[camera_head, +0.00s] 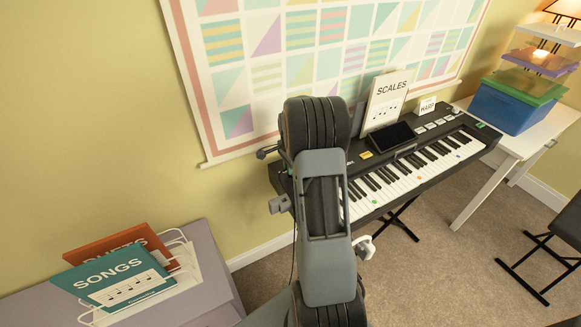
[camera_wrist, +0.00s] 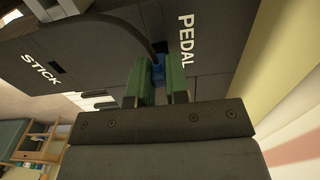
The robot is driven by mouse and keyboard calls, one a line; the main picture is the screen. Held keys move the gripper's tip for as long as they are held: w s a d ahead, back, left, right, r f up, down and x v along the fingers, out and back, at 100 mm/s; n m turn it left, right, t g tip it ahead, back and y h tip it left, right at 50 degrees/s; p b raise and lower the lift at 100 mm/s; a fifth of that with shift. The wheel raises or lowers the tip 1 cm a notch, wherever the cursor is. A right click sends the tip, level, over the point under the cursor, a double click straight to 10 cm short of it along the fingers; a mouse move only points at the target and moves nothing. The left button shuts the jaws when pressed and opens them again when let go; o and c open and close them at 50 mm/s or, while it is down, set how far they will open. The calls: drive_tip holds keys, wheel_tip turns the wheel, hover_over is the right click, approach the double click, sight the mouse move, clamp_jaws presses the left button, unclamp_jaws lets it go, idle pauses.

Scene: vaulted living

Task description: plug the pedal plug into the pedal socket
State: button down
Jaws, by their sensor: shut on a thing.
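In the wrist view my gripper (camera_wrist: 160,78) has its two green fingers closed on the blue pedal plug (camera_wrist: 158,70). A black cable (camera_wrist: 128,28) arcs from the plug to the left. The fingers are close to a dark panel of the keyboard, just left of the white PEDAL label (camera_wrist: 187,35).
A STICK label (camera_wrist: 40,70) marks the panel farther left. In the head view a SCALES book (camera_head: 386,98) stands on the keyboard. A white table (camera_head: 545,135) with a blue box (camera_head: 505,107) is at right, and a songbook rack (camera_head: 125,275) is at lower left.

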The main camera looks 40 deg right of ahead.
drive_tip(key=shift+f+b, duration=0.45)
drive_tip(key=shift+f, duration=0.35)
idle(1.0)
drive_tip(key=c, duration=1)
unclamp_jaws()
drive_tip(key=shift+c, duration=0.2)
wheel_tip(320, 180, up, 14)
drive_tip(key=shift+f, duration=0.1)
